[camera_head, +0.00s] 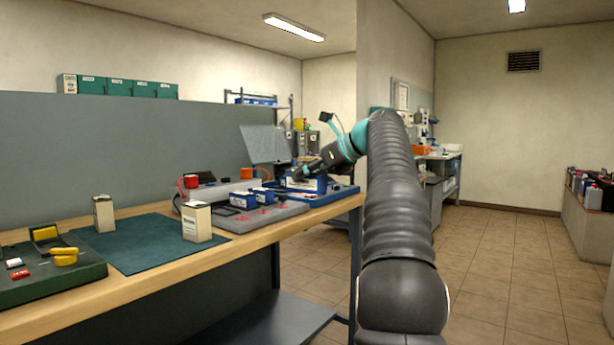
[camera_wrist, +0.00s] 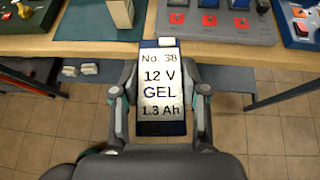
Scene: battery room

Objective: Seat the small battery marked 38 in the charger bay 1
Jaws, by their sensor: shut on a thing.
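My gripper (camera_wrist: 162,80) is shut on the small battery marked No. 38 (camera_wrist: 160,125). The battery is dark with a white label reading 12 V GEL 1.3 Ah, held between both fingers. In the wrist view it overlaps the bench's front edge, with floor below. In the head view my gripper (camera_head: 300,172) is near the bench's right end; the battery cannot be told surely there. A grey board with red marks (camera_head: 285,214), seemingly the charger, lies on the bench with small blue blocks on it. It also shows in the wrist view (camera_wrist: 222,29). Bay 1 cannot be picked out.
A green mat (camera_head: 135,250) with cartons (camera_head: 197,223) lies left of the grey board. A dark green tray (camera_head: 80,275) with yellow and red pieces is at the far left. A blue tray (camera_head: 340,193) is right of the board. The bench's wooden front edge (camera_wrist: 85,47) is clear.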

